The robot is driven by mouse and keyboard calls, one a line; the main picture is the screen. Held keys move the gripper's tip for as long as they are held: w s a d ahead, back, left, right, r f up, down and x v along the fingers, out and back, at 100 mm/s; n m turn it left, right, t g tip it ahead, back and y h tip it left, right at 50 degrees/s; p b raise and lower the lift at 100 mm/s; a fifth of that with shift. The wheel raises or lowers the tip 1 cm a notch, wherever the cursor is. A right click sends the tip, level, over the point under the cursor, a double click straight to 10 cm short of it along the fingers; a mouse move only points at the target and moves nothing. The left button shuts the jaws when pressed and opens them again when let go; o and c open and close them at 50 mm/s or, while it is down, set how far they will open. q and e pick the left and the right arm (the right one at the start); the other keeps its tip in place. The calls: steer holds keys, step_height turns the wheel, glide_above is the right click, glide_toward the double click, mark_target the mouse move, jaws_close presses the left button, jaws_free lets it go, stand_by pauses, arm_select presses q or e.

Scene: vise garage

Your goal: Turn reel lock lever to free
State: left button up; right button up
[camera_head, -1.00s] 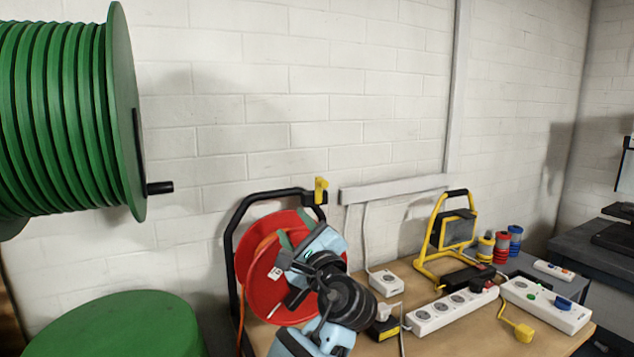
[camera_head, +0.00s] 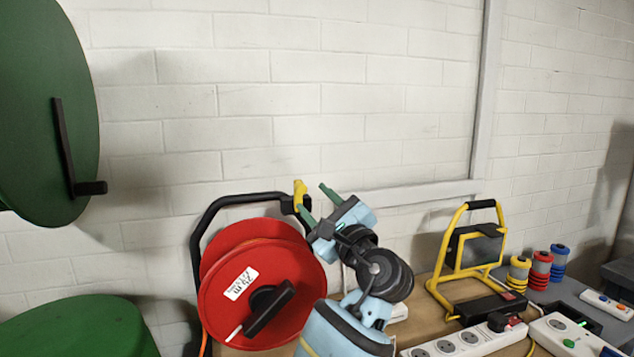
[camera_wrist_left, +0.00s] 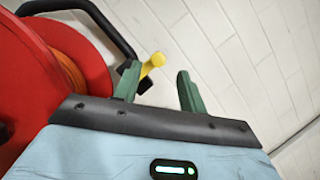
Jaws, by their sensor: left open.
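The red cable reel (camera_head: 225,275) stands in a black tube frame on the bench. A yellow lever (camera_head: 299,195) sits on a black block at the frame's upper right corner, pointing up in the head view. My left gripper (camera_head: 313,191) is open and empty, its green fingers just right of the lever. In the left wrist view, the lever (camera_wrist_left: 152,63) shows beyond the left finger, its knob in the gap between the fingertips (camera_wrist_left: 157,71). I see no clear contact with it. My right gripper is out of view.
A yellow-framed work lamp (camera_head: 462,255) and white power strips (camera_head: 465,340) stand on the bench to the right. A large green drum with a black crank (camera_head: 70,150) hangs at left, above a green round top (camera_head: 80,328). The white block wall is behind.

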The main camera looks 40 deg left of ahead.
mark_target(296, 183)
arm_select(q)
steer(key=shift+s+a+r, duration=0.1)
steer(key=shift+s+a, duration=0.1)
steer(key=shift+a, duration=0.2)
steer(key=shift+a+r, duration=0.15)
steer(key=shift+a, duration=0.15)
steer(key=shift+p+x, duration=0.45)
steer(key=shift+x, duration=2.9)
steer(key=shift+w, duration=0.15)
